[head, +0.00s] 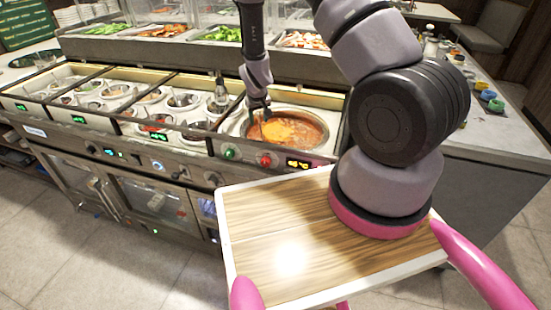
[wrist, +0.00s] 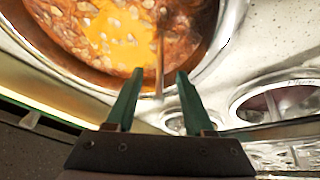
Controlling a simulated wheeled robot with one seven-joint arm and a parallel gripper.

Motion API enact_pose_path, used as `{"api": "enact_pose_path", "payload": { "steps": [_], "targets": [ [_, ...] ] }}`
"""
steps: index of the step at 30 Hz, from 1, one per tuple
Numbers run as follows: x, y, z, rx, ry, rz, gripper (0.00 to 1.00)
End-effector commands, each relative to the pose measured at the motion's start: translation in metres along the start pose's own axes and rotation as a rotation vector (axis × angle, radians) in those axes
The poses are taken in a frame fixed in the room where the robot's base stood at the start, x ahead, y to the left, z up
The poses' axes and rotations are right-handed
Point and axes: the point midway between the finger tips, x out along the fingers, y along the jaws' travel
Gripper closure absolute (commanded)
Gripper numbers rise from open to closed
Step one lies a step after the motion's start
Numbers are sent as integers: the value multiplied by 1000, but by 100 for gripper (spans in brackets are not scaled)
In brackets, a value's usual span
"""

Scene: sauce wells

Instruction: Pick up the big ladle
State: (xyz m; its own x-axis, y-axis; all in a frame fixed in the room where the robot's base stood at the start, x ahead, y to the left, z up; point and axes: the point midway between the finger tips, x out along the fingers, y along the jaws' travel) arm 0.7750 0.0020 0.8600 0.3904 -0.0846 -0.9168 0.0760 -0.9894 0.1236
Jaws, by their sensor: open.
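The big ladle shows in the wrist view as a thin upright handle (wrist: 160,62) that rises out of a large round pot of reddish stew with a yellow patch (wrist: 110,35). Its bowl is hidden in the stew. My gripper (wrist: 160,73) is open, and the handle appears between its two dark green fingers, touching neither in the picture; I cannot tell how deep it sits between them. In the head view my gripper (head: 260,110) hangs over the back left part of the stew pot (head: 318,119). There I cannot make out the ladle apart from the gripper.
Smaller round wells (wrist: 275,100) lie right of the pot in the wrist view. In the head view, rows of small sauce wells (head: 115,92) fill the counter to the left. A glass-fronted food display (head: 160,32) stands behind. A grey side counter (head: 490,130) is at right.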

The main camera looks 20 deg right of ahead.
Motion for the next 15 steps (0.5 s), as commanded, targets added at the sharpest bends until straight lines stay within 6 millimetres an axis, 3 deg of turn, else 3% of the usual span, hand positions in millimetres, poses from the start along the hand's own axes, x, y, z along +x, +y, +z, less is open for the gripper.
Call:
{"api": "enact_pose_path", "payload": {
  "steps": [7, 8, 11, 12, 15],
  "targets": [
    [3, 0, 0, 0, 1, 0, 47],
    [3, 0, 0, 0, 1, 0, 55],
    [2, 0, 0, 0, 0, 0, 93],
    [2, 0, 0, 0, 0, 0, 100],
    [2, 0, 0, 0, 0, 0, 100]
  ]
}}
